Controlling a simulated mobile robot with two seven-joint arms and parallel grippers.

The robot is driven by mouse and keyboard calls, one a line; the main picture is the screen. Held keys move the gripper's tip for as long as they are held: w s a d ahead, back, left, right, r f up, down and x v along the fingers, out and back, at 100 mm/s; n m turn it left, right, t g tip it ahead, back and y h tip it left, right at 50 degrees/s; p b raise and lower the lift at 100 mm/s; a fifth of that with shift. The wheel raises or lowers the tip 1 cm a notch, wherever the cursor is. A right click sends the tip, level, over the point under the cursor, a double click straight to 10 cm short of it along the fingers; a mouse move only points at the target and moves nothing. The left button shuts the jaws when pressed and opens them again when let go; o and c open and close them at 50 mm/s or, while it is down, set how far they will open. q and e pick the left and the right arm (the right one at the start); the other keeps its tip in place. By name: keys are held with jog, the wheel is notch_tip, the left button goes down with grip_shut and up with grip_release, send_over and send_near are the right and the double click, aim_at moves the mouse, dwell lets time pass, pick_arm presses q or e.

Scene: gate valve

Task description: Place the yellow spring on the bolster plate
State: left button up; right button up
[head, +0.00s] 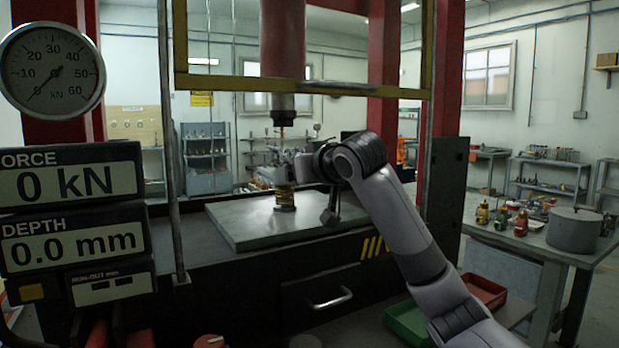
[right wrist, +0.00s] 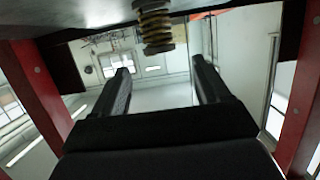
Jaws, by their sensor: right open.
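The yellow spring (head: 285,199) stands upright on the grey bolster plate (head: 245,228) under the press ram (head: 284,102). My right gripper (head: 284,169) is just above the spring in the head view, with its arm coming in from the right. In the right wrist view, which looks upside down, the spring (right wrist: 155,27) projects from the plate (right wrist: 95,17) at the top. The right gripper's fingers (right wrist: 161,72) are spread and empty, and the spring lies outside the gap between them. My left gripper is not in view.
A yellow guard frame (head: 300,84) and red press columns surround the plate. Gauge and displays (head: 72,198) stand at the left. A green tray (head: 408,322) and a red tray (head: 484,290) lie front right. A side table holds small coloured items and a grey pot (head: 575,232).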

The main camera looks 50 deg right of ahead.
jog(key=shift+v, duration=2.25)
